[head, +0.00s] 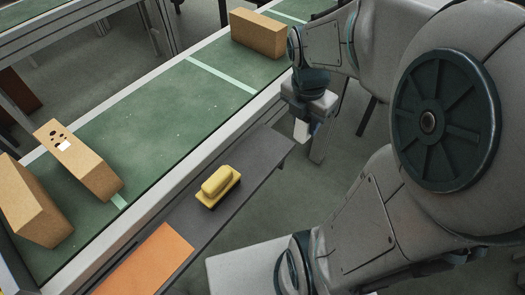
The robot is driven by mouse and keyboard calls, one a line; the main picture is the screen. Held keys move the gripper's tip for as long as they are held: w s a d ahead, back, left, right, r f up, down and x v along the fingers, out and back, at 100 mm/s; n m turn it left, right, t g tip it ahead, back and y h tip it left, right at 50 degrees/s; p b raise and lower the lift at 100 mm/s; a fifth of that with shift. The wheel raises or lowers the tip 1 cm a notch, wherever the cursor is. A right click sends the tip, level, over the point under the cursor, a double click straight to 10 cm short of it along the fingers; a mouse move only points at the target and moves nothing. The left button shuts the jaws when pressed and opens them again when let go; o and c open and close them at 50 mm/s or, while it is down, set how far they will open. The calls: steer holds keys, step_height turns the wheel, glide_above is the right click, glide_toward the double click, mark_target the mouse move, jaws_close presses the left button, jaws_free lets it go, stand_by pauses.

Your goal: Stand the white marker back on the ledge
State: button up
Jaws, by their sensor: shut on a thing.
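My gripper (308,120) is at the upper middle right, near the far end of the dark ledge (250,163). It is shut on a small white thing, which looks like the white marker (301,130). The marker hangs roughly upright below the gripper, and its upper part is hidden by the jaws. It appears apart from the ledge, above or just beyond its far right end; the height gap cannot be told. The ledge runs along the near side of the green conveyor.
A yellow block-like object (217,187) sits mid-ledge, and an orange flat sheet (145,262) lies nearer. The ledge's far part is bare. On the conveyor belt (170,115) stand cardboard boxes: one far (258,34), two at left (78,160) (32,205).

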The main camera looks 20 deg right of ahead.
steer(key=shift+s+f+n, duration=0.15)
steer(key=shift+s+n, duration=0.1)
steer(key=shift+n, duration=0.05)
steer(key=shift+w+f, duration=0.1)
steer(key=shift+w+a+f+b, duration=0.15)
steer(key=shift+w+a+f, duration=1.2)
steer(key=shift+f, duration=0.45)
steer(key=shift+w+a+f+b, duration=0.15)
steer(key=shift+w+a+f, duration=1.05)
steer(key=shift+w+f, duration=0.45)
steer(key=shift+w+a+f+b, duration=0.15)
steer(key=shift+w+a+f, duration=1.1)
steer(key=shift+f, duration=0.65)
steer(key=shift+f, duration=0.2)
steer(key=o, duration=0.8)
steer(key=shift+r, duration=0.1)
